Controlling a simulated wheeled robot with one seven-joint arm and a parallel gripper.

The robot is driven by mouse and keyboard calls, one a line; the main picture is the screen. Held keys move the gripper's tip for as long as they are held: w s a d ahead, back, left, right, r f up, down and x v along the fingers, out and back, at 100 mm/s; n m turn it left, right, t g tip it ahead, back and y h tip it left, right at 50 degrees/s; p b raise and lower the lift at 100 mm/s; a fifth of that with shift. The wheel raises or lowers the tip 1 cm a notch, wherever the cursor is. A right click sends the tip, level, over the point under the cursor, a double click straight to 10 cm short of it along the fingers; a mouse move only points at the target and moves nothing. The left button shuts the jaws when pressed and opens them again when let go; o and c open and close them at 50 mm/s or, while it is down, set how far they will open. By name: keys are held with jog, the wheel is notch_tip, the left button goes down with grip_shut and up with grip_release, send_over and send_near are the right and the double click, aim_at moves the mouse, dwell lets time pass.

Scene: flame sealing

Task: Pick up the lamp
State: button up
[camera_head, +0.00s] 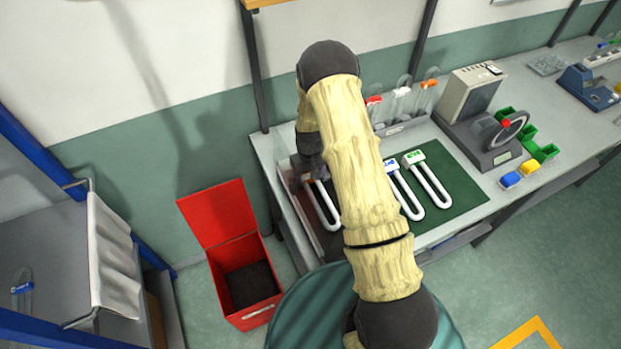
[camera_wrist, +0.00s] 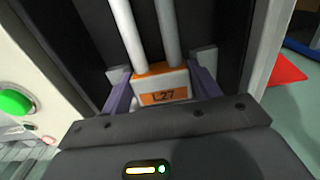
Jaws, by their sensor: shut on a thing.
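The lamp, a white U-shaped tube on a white base with an orange label reading "L27" (camera_wrist: 163,91), sits between the two purple fingers of my gripper (camera_wrist: 160,84). The gripper is shut on the base. In the head view this lamp's tube (camera_head: 328,212) points toward the near edge of the bench, at its left end. My gripper (camera_head: 314,178) is over its far end there, partly hidden by my arm. Two similar lamps lie on the green mat, one with a blue label (camera_head: 407,197) and one with a green label (camera_head: 430,178).
A dark recess with pale side walls (camera_wrist: 258,65) surrounds the held lamp. A green button (camera_wrist: 15,102) is on a white panel at left. A red bin (camera_head: 222,262) stands open on the floor. A rack (camera_head: 402,128) and a wheeled machine (camera_head: 490,135) stand on the bench.

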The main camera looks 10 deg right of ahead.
notch_tip(320, 180, up, 18)
jog(key=b, duration=0.5)
jog(key=shift+f, duration=0.2)
jog(key=shift+r, duration=0.1)
